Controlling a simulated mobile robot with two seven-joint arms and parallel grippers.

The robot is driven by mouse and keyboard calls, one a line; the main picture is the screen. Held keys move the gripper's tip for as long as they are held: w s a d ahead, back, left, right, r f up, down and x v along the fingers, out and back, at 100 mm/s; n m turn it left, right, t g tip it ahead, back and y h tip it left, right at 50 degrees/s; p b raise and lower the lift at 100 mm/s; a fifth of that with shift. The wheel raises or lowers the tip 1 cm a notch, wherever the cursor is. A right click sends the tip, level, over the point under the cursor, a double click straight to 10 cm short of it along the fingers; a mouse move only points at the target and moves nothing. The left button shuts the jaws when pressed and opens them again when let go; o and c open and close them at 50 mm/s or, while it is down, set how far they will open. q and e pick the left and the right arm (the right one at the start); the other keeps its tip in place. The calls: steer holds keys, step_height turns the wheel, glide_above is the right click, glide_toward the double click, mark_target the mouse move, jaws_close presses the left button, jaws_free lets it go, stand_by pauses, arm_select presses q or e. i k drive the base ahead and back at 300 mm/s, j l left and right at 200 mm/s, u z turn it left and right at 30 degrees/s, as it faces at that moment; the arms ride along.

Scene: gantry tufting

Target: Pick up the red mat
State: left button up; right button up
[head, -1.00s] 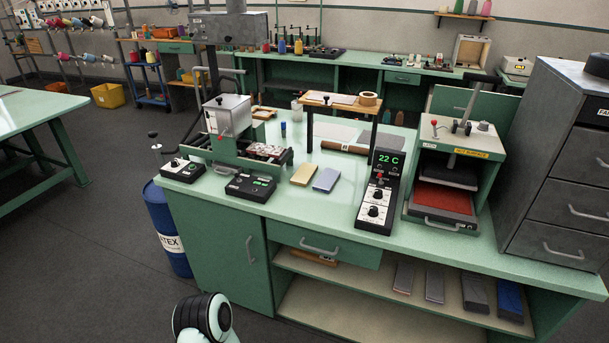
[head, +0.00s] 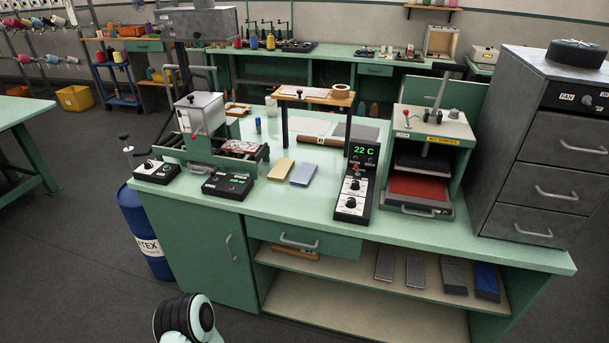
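A flat red mat-like sheet (head: 418,187) lies in the tray of the green press (head: 434,136) on the right part of the bench. The dark upper plate (head: 422,163) of the press is raised above it, apart from it. The tray's handle faces the front edge of the bench. Neither of my grippers is in view. Only a dark, rounded part of my own arm shows at the bottom left, well away from the red sheet.
A control box reading 22 C (head: 357,184) stands left of the press. A yellow block (head: 281,169) and a grey-blue block (head: 304,174) lie further left. A grey drawer cabinet (head: 548,160) stands close on the right. The bench front (head: 480,245) is clear.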

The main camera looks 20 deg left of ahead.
mark_target(239, 147)
steer(key=j+u, duration=0.1)
steer(key=u, duration=0.4)
steer(key=i+j+u, duration=0.25)
steer(key=j+u, duration=0.2)
steer(key=j, duration=0.2)
steer(key=i+j+u, duration=0.25)
